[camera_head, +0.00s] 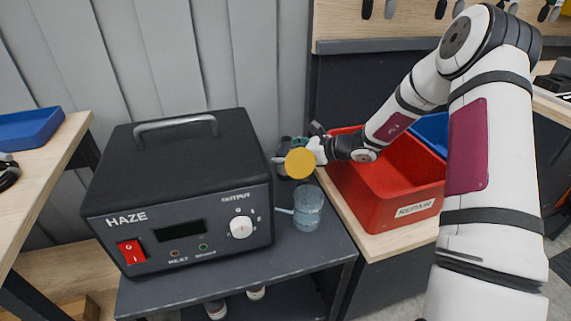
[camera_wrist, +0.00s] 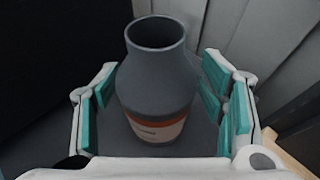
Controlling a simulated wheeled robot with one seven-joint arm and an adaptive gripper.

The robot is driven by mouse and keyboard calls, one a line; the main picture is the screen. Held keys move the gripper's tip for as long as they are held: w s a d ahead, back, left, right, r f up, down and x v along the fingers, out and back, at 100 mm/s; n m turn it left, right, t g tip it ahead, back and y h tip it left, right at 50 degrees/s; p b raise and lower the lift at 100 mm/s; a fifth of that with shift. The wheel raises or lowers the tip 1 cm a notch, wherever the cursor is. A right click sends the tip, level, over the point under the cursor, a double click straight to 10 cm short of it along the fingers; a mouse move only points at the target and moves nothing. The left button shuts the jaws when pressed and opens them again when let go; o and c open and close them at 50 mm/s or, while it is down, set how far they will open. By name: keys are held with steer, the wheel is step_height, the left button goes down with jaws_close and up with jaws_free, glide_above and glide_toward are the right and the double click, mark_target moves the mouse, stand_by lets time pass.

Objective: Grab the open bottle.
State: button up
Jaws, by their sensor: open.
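The open bottle (camera_wrist: 155,85) is dark grey with an uncapped round mouth and a white label with an orange band. It stands upright in the wrist view, between the two teal-padded fingers of my gripper (camera_wrist: 165,100). The fingers are open, with a visible gap on each side of the bottle. In the head view my gripper (camera_head: 294,154) is beside the right end of the black HAZE box, and a yellow disc there hides most of the bottle.
A translucent bluish cup (camera_head: 308,208) stands just in front of my gripper on the dark cart top (camera_head: 290,262). The HAZE box (camera_head: 180,190) is close on the left. A red tote (camera_head: 385,200) is on the right. Small bottles (camera_head: 215,309) sit on the lower shelf.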

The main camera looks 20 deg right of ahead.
mark_target(277, 154)
steer(key=b+x, duration=0.1)
steer(key=x, duration=0.2)
steer(key=shift+w+a+f, duration=0.1)
steer(key=shift+a+f, duration=0.1)
steer(key=c, duration=1.4)
steer(key=shift+c, duration=0.6)
